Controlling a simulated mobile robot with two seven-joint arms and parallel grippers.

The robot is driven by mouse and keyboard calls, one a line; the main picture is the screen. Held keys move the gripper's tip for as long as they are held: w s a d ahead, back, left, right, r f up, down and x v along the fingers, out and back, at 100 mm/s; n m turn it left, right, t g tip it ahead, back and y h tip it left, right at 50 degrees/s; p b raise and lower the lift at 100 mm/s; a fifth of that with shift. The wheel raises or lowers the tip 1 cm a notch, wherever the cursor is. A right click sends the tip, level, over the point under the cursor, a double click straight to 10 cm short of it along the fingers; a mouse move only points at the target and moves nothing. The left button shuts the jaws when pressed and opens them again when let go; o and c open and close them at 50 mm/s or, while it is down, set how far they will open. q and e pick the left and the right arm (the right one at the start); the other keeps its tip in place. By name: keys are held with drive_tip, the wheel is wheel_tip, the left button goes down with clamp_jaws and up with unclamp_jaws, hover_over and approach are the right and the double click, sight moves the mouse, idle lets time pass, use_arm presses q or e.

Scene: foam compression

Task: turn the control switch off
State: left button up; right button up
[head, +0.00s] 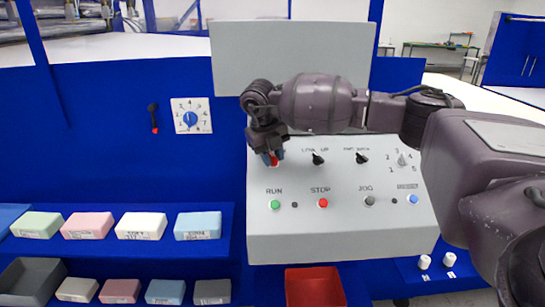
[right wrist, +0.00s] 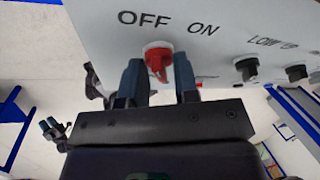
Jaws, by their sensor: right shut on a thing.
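The control switch is a red knob (right wrist: 158,60) on the sloped panel, below the printed words OFF and ON in the right wrist view. In the head view only a bit of its red (head: 274,161) shows at the panel's upper left, mostly hidden by my right gripper (head: 271,157). In the right wrist view the two dark fingers of my right gripper (right wrist: 159,78) stand on either side of the red knob and are shut on it. I cannot tell clearly whether the knob points to OFF or ON.
The grey control panel (head: 340,240) also has black selector knobs (head: 318,158), a green RUN button (head: 275,205) and a red STOP button (head: 323,203). Coloured foam blocks (head: 142,226) lie on the left shelves. A red bin (head: 315,287) stands below the panel.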

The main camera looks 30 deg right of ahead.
drive_tip(key=shift+n+h, duration=0.5)
drive_tip(key=shift+n, duration=0.6)
drive_tip(key=o, duration=0.6)
drive_tip(key=b+v, duration=0.1)
drive_tip(key=v, duration=1)
drive_tip(key=shift+a+f, duration=0.1)
